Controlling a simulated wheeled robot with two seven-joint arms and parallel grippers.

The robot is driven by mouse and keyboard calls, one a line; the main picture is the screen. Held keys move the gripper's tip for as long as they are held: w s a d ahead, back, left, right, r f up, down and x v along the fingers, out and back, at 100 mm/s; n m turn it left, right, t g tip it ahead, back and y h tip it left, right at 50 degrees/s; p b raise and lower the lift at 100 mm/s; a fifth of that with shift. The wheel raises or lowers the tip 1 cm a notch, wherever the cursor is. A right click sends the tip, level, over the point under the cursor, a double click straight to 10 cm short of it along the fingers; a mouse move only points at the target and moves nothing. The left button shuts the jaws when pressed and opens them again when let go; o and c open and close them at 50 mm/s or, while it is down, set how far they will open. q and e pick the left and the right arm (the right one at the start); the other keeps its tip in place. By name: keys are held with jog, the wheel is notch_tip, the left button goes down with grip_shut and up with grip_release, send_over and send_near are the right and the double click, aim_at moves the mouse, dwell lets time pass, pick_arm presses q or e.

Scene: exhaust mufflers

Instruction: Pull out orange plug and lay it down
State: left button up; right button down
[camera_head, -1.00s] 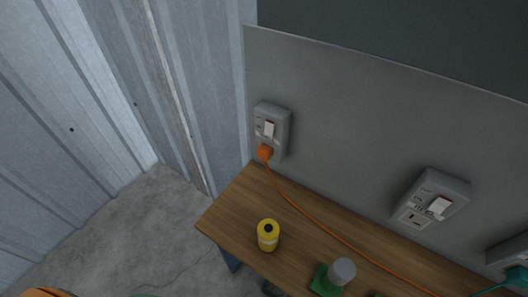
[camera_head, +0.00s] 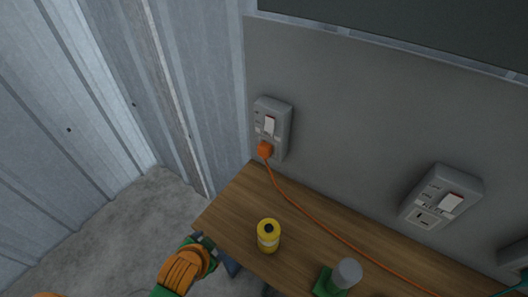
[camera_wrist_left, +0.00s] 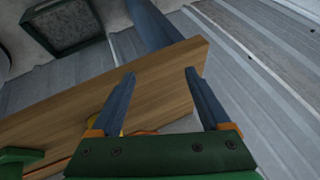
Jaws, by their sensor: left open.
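The orange plug (camera_head: 265,150) sits in the lower part of a grey wall socket (camera_head: 271,122) above the left end of the wooden table. Its orange cord (camera_head: 322,232) runs down from it and right across the tabletop. My left gripper (camera_wrist_left: 160,72) is open and empty in the left wrist view, its two fingers in front of the wooden table (camera_wrist_left: 160,98). In the head view my left arm's orange and green wrist is at the bottom, left of the table and well below the plug. My right gripper is not seen.
A yellow cylinder (camera_head: 268,236) stands on the table near the front edge. A green-based grey object (camera_head: 342,275) stands right of it. A second socket (camera_head: 441,198) is on the wall at right. Corrugated metal wall (camera_head: 70,110) closes the left side.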

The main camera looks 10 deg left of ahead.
pick_arm(q)
jog(key=w+a+r+m+t, duration=0.1)
jog(key=w, duration=0.1)
jog(key=w+a+r+m+t+y, duration=0.1)
jog(key=w+m, duration=0.1)
jog(key=w+r+m+t, duration=0.1)
jog(key=w, duration=0.1)
jog(key=shift+a+r+m+y, duration=0.15)
jog(key=shift+a+m+y, duration=0.15)
jog(key=shift+a+m, duration=0.1)
jog(key=w+r+m+t, duration=0.5)
jog(key=w+m, duration=0.1)
jog(key=m, duration=0.3)
jog(key=m+t+h, duration=0.3)
jog(key=m+h, duration=0.6)
jog(key=m, duration=1.2)
send_near(262, 153)
jog(key=shift+w, duration=0.3)
jog(key=shift+w, duration=0.1)
jog(key=b+x, duration=0.1)
jog(key=x, duration=0.6)
jog(key=shift+w+d+f, duration=0.15)
jog(key=shift+w, duration=0.1)
jog(key=shift+w+d+b, duration=0.25)
jog(key=shift+w+b, duration=0.1)
jog(key=shift+w, duration=0.25)
